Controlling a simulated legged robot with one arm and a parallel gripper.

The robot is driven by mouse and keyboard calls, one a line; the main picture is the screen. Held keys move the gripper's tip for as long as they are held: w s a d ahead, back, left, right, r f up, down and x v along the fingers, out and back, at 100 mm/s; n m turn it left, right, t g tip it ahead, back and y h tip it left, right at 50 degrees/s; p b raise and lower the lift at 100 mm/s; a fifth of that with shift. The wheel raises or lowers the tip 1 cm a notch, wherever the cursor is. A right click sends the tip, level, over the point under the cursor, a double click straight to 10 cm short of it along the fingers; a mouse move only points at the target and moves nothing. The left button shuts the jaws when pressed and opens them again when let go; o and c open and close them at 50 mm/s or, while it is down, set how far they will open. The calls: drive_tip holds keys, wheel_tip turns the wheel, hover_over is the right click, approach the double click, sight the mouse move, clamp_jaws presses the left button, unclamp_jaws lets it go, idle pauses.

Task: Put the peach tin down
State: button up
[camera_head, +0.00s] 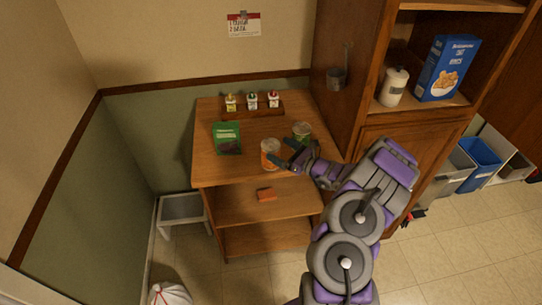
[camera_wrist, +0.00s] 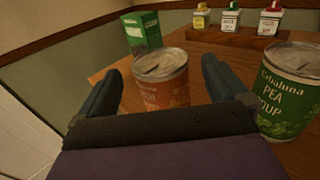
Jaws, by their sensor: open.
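The peach tin (camera_head: 270,153) is an orange can with a bare metal lid. It stands upright near the front edge of the wooden table top (camera_head: 205,168). In the wrist view the peach tin (camera_wrist: 165,80) is between my two fingers, with a visible space on each side. My gripper (camera_head: 281,156) is open, reaching in from the right; it also shows in the wrist view (camera_wrist: 164,92). The tin's lower part is hidden behind my gripper in the wrist view.
A green pea soup tin (camera_wrist: 290,88) stands close on the right. A green box (camera_head: 228,138) stands left of the peach tin. Several small bottles sit in a wooden rack (camera_head: 241,114) at the back. The left front table top is clear.

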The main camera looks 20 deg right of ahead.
sight(271, 144)
drive_tip(key=x, duration=0.4)
drive_tip(key=shift+w+a+f+b, duration=0.15)
drive_tip(key=shift+w+f+b, duration=0.15)
drive_tip(key=shift+f+b, duration=0.1)
drive_tip(key=shift+w+a+r, duration=0.1)
drive_tip(key=shift+w, duration=0.1)
drive_tip(key=c, duration=1.5)
drive_tip(key=shift+o, duration=0.2)
